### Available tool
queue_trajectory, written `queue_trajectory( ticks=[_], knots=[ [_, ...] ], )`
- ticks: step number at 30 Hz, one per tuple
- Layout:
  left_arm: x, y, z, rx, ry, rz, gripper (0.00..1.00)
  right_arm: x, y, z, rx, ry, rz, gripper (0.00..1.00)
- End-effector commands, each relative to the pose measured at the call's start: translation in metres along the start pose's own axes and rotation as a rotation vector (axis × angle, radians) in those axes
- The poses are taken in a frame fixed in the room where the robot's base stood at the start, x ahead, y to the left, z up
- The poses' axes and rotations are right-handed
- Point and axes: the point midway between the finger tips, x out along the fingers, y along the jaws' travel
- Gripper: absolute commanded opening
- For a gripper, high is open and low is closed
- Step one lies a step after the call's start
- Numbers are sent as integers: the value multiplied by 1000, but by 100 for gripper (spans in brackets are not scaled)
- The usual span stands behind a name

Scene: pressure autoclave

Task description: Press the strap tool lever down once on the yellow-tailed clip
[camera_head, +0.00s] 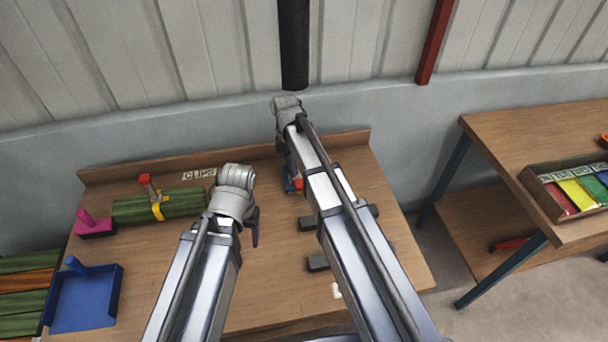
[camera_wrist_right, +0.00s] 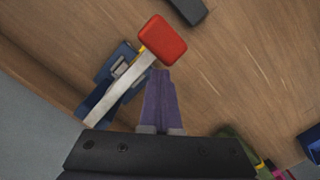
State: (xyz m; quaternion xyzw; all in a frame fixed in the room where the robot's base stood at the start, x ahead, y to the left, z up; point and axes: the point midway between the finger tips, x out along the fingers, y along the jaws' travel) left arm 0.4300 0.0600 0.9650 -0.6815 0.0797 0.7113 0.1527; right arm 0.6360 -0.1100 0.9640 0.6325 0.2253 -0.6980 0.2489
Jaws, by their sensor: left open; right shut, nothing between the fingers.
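In the right wrist view a strap tool with a dark blue body (camera_wrist_right: 123,65) has a pale metal lever (camera_wrist_right: 124,88) ending in a red grip (camera_wrist_right: 163,41). A bit of yellow shows beside the lever near the grip. My right gripper (camera_wrist_right: 160,78) is shut and empty, its purple fingertips beside the lever just below the red grip; I cannot tell whether they touch. In the head view this blue tool (camera_head: 289,184) is partly hidden by my right arm. My left gripper (camera_head: 254,238) is open and empty over the table, left of the tool.
A green bundle (camera_head: 183,204) carries a yellow band (camera_head: 158,209) and a red-topped upright piece (camera_head: 146,181). A pink-handled block (camera_head: 95,226) and a blue tray (camera_head: 88,304) lie left. Dark blocks (camera_head: 317,263) sit near my right arm. A second table (camera_head: 540,130) stands right.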

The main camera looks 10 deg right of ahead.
Motion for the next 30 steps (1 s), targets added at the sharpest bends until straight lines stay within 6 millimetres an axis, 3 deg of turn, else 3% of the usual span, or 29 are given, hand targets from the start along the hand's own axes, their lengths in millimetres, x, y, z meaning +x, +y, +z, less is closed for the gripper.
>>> queue_trajectory(
  ticks=[18,30],
  knots=[
    [-71,-7,4,2,0,0,66,-72,0,0,0,1,0,0],
    [-74,-7,4,3,0,0,66,-75,0,-1,0,1,0,0]
  ],
)
